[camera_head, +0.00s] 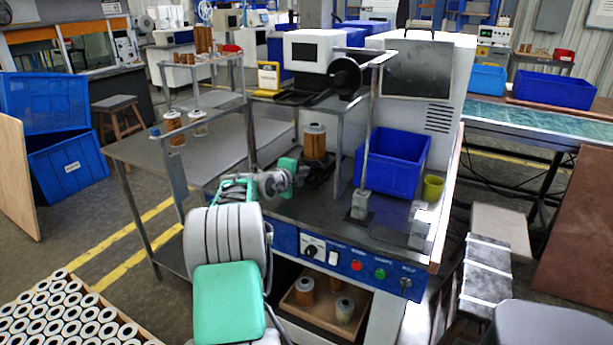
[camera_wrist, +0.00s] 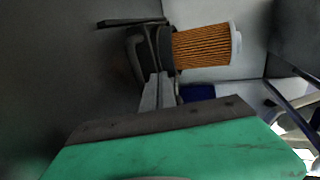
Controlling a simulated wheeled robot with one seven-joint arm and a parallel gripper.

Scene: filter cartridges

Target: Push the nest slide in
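The nest slide (camera_head: 319,174) is a dark holder on the machine's bench, under the grey frame. An orange pleated filter cartridge (camera_head: 314,143) with a pale cap stands upright in it. In the wrist view the dark nest (camera_wrist: 146,50) and the cartridge (camera_wrist: 203,49) lie straight ahead of my fingers. My gripper (camera_head: 300,172) is just left of the nest at bench height. In the wrist view its grey fingers (camera_wrist: 158,90) are together, with nothing seen between them. Their tips appear at the nest's near side; whether they touch it I cannot tell. The slide's rails are hidden.
A blue bin (camera_head: 392,164) and a small yellow-green cup (camera_head: 433,187) stand to the right on the bench. A frame post (camera_head: 368,140) rises right of the nest. The control panel (camera_head: 345,262) runs along the front edge. Cartridges (camera_head: 173,128) stand on the left side table.

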